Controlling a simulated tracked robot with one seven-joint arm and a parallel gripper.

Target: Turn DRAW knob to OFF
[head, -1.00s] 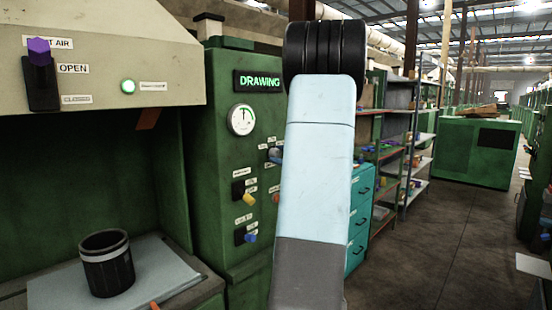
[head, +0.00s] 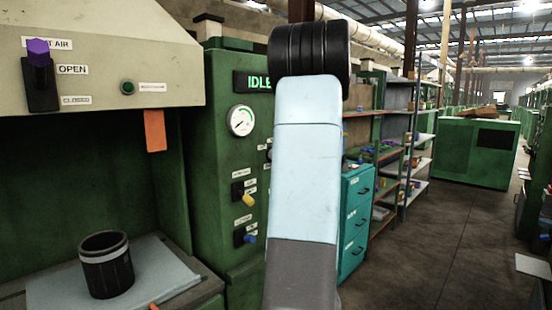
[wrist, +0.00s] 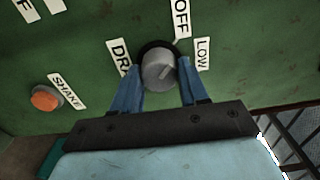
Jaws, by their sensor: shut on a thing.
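In the wrist view, the grey round knob (wrist: 159,70) sits on the green panel between my two blue fingers. My gripper (wrist: 160,80) is shut on it, one finger on each side. The label at its left, partly hidden by a finger, begins "DR" (wrist: 119,55). The OFF label (wrist: 181,18) is above right and the LOW label (wrist: 202,55) is at the right. The knob's mark slants toward the upper right, near these labels. In the head view, my arm hides the knob and gripper. The panel display (head: 254,81) reads IDLE, partly covered.
An orange-red SHAKE button (wrist: 45,98) is left of the knob in the wrist view. The head view shows yellow (head: 248,201) and blue (head: 249,239) switches, a gauge (head: 241,120), a dark cup (head: 106,265) and an orange flap (head: 154,131). Open floor lies right.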

